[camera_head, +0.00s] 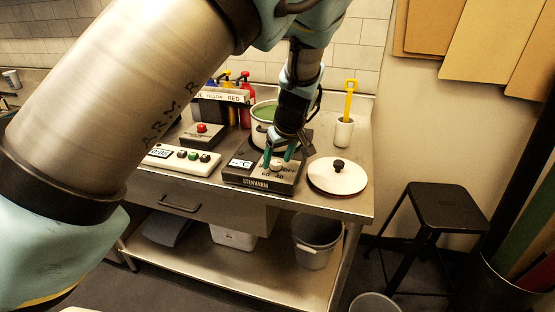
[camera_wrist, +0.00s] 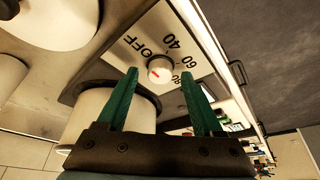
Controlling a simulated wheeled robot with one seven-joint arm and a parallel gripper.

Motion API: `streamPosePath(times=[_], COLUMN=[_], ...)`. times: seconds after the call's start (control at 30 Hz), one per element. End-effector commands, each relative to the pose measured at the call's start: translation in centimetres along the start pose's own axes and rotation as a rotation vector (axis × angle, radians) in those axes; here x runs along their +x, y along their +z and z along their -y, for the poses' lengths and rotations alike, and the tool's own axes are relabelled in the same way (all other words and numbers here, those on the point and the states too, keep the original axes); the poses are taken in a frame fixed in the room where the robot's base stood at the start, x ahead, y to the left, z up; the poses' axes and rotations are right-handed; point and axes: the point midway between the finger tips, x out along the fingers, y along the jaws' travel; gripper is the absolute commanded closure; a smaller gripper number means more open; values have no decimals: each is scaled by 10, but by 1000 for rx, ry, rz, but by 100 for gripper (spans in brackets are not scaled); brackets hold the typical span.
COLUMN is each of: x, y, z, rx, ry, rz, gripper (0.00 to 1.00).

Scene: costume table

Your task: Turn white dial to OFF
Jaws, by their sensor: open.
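The white dial (camera_head: 277,165) sits on the front panel of the dark hot plate (camera_head: 246,181), which is marked STENVARM. In the wrist view the white dial (camera_wrist: 161,68) has a red mark. The panel around it reads OFF, 40, 60 and 80. The red mark does not point straight at OFF; its exact setting is hard to tell. My gripper (camera_head: 281,157) is at the dial, with its green fingers open. In the wrist view the fingers (camera_wrist: 163,78) stand apart on either side of the dial, and no grip on it shows.
A pot (camera_head: 262,130) with green contents stands on the hot plate behind my gripper. A white lid (camera_head: 338,177) lies to the right, near a white cup (camera_head: 343,133) holding a yellow utensil.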

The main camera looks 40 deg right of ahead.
Motion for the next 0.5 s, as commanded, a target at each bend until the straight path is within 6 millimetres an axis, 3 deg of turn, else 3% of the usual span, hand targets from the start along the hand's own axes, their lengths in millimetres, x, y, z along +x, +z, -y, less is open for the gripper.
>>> streamPosePath(times=[0.5], x=[-87], y=[1], z=[-1], rx=[0], ry=[4], rz=[0], gripper=[32])
